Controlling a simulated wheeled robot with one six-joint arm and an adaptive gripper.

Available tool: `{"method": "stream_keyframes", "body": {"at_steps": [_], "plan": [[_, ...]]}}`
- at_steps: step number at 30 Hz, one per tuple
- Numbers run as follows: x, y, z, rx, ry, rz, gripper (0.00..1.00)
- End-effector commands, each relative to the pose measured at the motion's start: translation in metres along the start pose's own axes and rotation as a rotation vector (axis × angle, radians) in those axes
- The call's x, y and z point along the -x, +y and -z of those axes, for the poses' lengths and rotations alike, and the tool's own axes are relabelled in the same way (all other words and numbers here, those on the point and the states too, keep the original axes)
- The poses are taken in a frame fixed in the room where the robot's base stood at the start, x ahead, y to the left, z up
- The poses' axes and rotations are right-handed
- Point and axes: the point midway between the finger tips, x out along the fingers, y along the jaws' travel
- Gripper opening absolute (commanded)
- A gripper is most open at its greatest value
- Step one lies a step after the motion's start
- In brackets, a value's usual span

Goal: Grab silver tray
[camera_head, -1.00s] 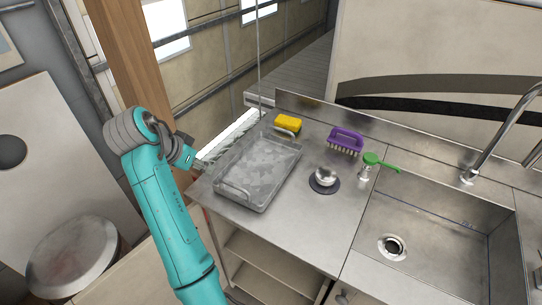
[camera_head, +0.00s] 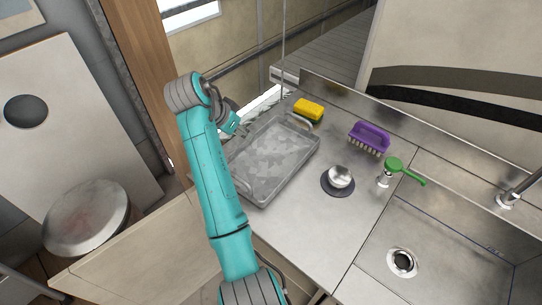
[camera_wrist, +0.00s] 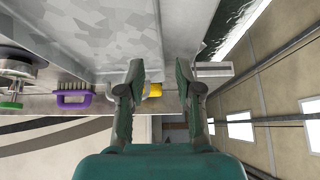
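The silver tray (camera_head: 272,158) is a rectangular grey metal tray with mottled inside and a raised handle at each short end. It lies on the left part of the steel counter. My gripper (camera_head: 238,126) is at the tray's left long side, partly hidden by my arm in the head view. In the wrist view my gripper (camera_wrist: 160,85) shows two fingers spread apart with nothing gripped between them. The tray's mottled surface (camera_wrist: 95,28) fills the upper left there. I cannot tell whether a finger touches the tray.
A yellow sponge (camera_head: 308,108) sits by the tray's far end. A purple brush (camera_head: 369,136), a silver round object on a dark disc (camera_head: 338,182) and a green-topped dispenser (camera_head: 396,168) stand to the right, before the sink (camera_head: 440,225). A round stool (camera_head: 88,215) is at left.

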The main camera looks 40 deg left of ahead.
Motion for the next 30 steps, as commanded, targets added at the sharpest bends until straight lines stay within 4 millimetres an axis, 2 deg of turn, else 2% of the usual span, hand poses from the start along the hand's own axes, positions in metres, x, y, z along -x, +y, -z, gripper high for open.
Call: {"method": "stream_keyframes", "body": {"at_steps": [12,21,22,25,26,30], "plan": [[-0.048,-0.001,-0.007,0.000,0.000,-0.001,0.34],[-0.052,-0.002,-0.007,0.000,0.000,0.000,0.34],[-0.052,-0.002,-0.007,0.000,0.000,0.000,0.29],[-0.052,-0.002,-0.007,0.000,0.000,0.000,0.04],[-0.052,-0.002,-0.007,0.000,0.000,0.000,0.00],[-0.052,-0.002,-0.007,0.000,0.000,0.000,0.00]]}}
